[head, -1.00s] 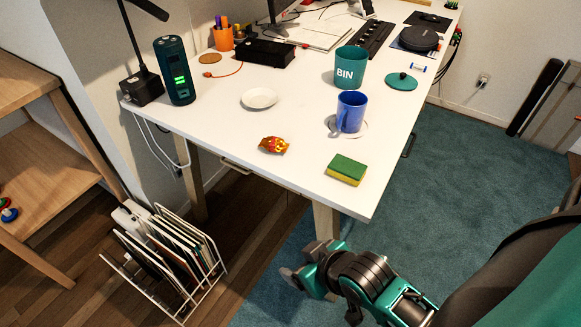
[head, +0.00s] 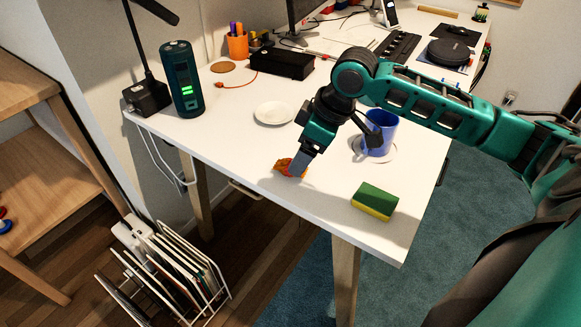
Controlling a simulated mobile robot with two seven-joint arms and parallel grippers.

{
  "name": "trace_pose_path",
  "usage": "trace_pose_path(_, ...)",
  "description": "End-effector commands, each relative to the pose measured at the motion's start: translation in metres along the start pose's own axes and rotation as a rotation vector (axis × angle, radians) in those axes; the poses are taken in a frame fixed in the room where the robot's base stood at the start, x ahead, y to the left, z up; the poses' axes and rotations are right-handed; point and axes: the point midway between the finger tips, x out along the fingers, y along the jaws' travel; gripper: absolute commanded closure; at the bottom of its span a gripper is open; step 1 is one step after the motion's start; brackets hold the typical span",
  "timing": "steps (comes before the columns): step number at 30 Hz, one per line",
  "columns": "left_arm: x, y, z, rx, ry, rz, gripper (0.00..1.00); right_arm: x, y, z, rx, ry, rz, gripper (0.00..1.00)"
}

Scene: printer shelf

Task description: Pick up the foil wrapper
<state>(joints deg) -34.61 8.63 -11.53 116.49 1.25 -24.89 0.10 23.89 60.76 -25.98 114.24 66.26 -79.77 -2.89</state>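The foil wrapper (head: 283,165) is a small crumpled orange-red piece near the front edge of the white table (head: 225,145). My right gripper (head: 298,168) points down over it from above, with its grey fingers at the wrapper and covering part of it. The view does not show whether the fingers are closed on it or apart. The wrapper appears to be still at the tabletop. My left gripper is not in view.
A white saucer (head: 274,113) lies behind the wrapper. A dark green speaker (head: 181,80) stands at the left. The front left tabletop is clear.

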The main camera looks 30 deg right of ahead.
Motion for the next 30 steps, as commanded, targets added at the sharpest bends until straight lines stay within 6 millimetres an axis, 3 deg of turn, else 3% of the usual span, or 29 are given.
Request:
trace_pose_path(1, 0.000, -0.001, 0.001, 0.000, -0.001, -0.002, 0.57, -0.014, 0.015, -0.002, 0.018, 0.002, 0.013, 0.23)
trace_pose_path(3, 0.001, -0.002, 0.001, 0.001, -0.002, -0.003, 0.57, -0.026, 0.026, -0.003, 0.038, 0.008, 0.014, 0.23)
trace_pose_path(7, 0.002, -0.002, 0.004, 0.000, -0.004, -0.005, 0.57, -0.032, 0.035, -0.004, 0.057, 0.015, 0.012, 0.23)
trace_pose_path(18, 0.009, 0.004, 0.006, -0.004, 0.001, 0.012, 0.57, 0.030, 0.036, -0.005, 0.059, 0.017, 0.010, 0.23)
trace_pose_path(26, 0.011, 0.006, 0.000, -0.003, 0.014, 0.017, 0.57, 0.046, 0.036, -0.005, 0.058, 0.016, 0.011, 0.23)
trace_pose_path(30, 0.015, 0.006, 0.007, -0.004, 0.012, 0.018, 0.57, 0.066, 0.036, -0.004, 0.059, 0.015, 0.009, 0.23)
